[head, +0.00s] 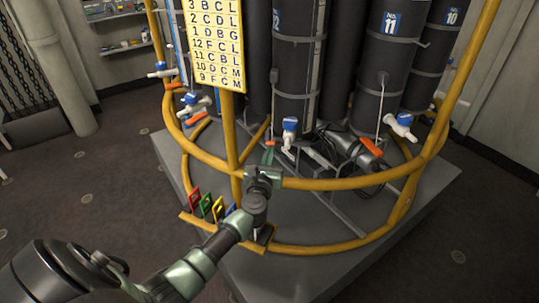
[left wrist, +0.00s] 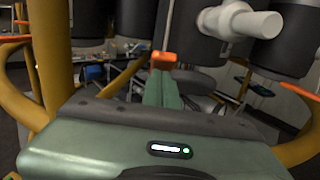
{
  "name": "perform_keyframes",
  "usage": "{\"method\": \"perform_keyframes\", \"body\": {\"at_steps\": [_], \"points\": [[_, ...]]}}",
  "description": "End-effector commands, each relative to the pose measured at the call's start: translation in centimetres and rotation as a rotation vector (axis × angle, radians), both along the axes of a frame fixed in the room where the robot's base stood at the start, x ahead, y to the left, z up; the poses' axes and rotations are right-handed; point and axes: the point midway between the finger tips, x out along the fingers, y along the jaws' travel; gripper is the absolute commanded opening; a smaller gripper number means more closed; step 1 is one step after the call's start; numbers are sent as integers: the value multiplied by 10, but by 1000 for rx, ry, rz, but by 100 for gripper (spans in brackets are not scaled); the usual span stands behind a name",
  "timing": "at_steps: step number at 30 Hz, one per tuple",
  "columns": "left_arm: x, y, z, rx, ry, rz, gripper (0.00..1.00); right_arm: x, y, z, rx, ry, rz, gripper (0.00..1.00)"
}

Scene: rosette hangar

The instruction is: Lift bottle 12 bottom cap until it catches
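Bottle 12 (head: 299,75) is a dark cylinder with a blue number label, upright in the yellow frame at the centre of the head view. A blue and white valve (head: 290,128) sits at its lower end. A small orange tab (head: 269,143), seemingly its bottom cap, shows low beside the valve, and also in the left wrist view (left wrist: 163,59). My left gripper (head: 267,157) reaches up from below. Its green fingers (left wrist: 162,88) are close together with their tips at the orange tab, apparently pinching it. The contact itself is partly hidden. My right gripper is out of view.
The yellow rail (head: 330,184) curves close by my left gripper. A yellow letter chart (head: 217,45) hangs on the left post. Coloured tags (head: 206,207) stand on the lower rail. Bottle 11 (head: 385,70) has its own valve and orange tab at right. Open floor lies left.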

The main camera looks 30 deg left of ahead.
Motion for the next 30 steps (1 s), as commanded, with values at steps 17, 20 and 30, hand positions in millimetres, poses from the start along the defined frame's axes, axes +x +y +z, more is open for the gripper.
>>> {"method": "perform_keyframes", "body": {"at_steps": [17, 20, 30], "points": [[-1, 0, -25, 1, -6, 3, 0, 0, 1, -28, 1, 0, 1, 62], [-2, 0, -27, 1, -5, 2, 0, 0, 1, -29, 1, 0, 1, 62], [-5, -2, -28, 0, -2, 1, 0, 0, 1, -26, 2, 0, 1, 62]]}}
